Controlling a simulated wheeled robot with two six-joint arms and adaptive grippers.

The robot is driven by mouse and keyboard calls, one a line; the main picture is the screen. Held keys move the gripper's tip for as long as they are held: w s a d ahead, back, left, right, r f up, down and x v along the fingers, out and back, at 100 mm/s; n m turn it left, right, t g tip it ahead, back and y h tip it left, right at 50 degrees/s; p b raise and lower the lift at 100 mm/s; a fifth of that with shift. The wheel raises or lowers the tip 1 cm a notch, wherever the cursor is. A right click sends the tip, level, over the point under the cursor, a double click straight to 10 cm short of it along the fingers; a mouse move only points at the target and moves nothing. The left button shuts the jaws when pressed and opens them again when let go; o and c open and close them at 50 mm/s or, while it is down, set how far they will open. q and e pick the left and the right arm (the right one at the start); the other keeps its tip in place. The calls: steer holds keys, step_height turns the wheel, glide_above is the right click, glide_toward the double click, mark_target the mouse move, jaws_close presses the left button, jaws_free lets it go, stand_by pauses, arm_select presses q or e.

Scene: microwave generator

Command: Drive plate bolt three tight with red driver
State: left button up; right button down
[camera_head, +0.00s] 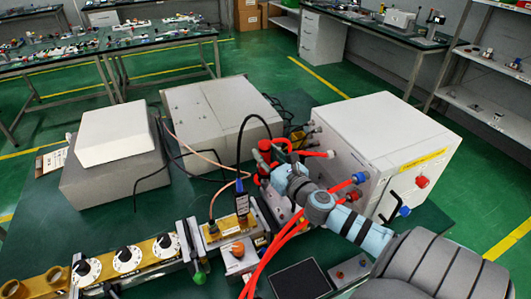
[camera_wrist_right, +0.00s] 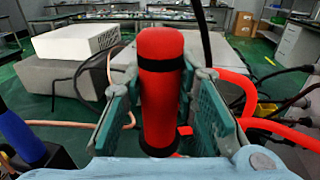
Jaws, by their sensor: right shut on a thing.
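My right gripper (camera_head: 266,166) is shut on the red driver (camera_head: 264,150), whose handle stands roughly upright between the fingers. In the right wrist view the red handle (camera_wrist_right: 160,85), with black bands, sits between the two teal finger pads. The driver's lower end and tip are hidden by the gripper and wrist. I cannot make out plate bolt three or the plate under the driver, and cannot tell whether the tip touches a bolt. My left gripper is not in view.
A white cabinet (camera_head: 360,140) with red hoses (camera_head: 275,250) stands right of the gripper. A brass waveguide (camera_head: 125,260) with white dials lies at the front left. A black-labelled connector (camera_head: 242,203) with a cable stands close by. Grey boxes (camera_head: 215,110) sit behind.

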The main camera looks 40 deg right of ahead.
mark_target(265, 142)
steer(key=shift+f+b, duration=0.7)
steer(key=shift+f, duration=0.2)
stand_by(2.8)
step_height(265, 142, up, 7)
steer(key=p, duration=0.7)
steer(key=shift+f, duration=0.2)
steer(key=shift+r+b, duration=0.45)
steer(key=shift+r, duration=0.85)
steer(key=shift+f, duration=0.1)
